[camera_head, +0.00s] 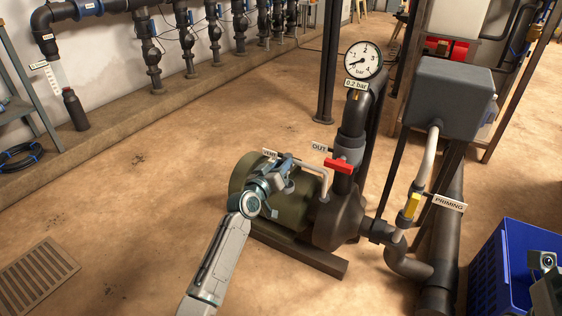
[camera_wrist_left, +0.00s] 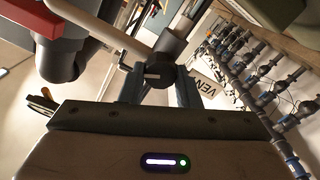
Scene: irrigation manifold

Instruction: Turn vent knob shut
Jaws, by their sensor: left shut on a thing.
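The vent knob (camera_wrist_left: 160,75) is a small dark knob at the end of a pale bent pipe (camera_wrist_left: 100,28). In the left wrist view it sits between the two fingers of my left gripper (camera_wrist_left: 158,86), which is shut on it. A white VENT sign (camera_wrist_left: 207,86) stands just beside the fingers. In the head view my left gripper (camera_head: 283,172) reaches over the green pump (camera_head: 245,180), next to the VENT sign (camera_head: 269,153). The gripper mostly hides the knob there. The fingers of my right gripper are not in view.
A red-handled valve (camera_head: 339,166) marked OUT stands right of my left gripper. A gauge (camera_head: 363,60) labelled 0.2 bar tops the black pipe. A yellow-handled valve (camera_head: 411,205) marked PRIMING and a blue crate (camera_head: 487,277) are farther right. The floor at left is clear around a drain grate (camera_head: 37,275).

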